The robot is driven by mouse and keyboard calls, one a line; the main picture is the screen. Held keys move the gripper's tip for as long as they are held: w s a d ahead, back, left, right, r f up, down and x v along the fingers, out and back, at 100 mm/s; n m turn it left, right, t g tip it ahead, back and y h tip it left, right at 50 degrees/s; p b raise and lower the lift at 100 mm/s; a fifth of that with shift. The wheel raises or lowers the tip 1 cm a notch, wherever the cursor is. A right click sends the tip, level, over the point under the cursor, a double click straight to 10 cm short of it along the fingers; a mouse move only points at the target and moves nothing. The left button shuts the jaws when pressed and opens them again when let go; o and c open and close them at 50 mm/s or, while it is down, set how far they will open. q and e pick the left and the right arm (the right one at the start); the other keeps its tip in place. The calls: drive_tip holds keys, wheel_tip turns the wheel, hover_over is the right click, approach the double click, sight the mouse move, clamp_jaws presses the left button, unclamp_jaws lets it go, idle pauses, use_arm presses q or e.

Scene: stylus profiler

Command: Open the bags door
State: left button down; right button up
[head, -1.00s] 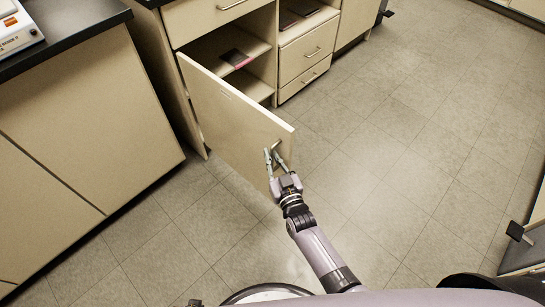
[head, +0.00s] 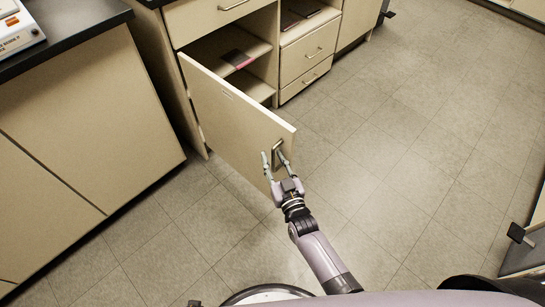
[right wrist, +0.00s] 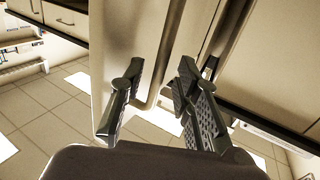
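The cabinet door (head: 228,112) is beige and stands swung wide open, with the shelves behind it in view. Its metal handle (head: 278,150) is near the free edge. My right gripper (head: 273,156) is at that edge, with its fingers spread and one finger close to the handle. In the right wrist view the door (right wrist: 135,45) rises between and behind the fingers of my right gripper (right wrist: 155,85), which stand apart. I cannot tell whether a finger touches the door or handle. My left gripper is not in view.
Inside the cabinet a dark item with a pink edge (head: 238,59) lies on a shelf. Drawers (head: 306,53) are to the right of the opening. A beige cabinet with a black top (head: 85,130) stands at left. The tiled floor (head: 400,170) at right is clear.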

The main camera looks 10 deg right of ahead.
drive_tip(key=v, duration=1.1)
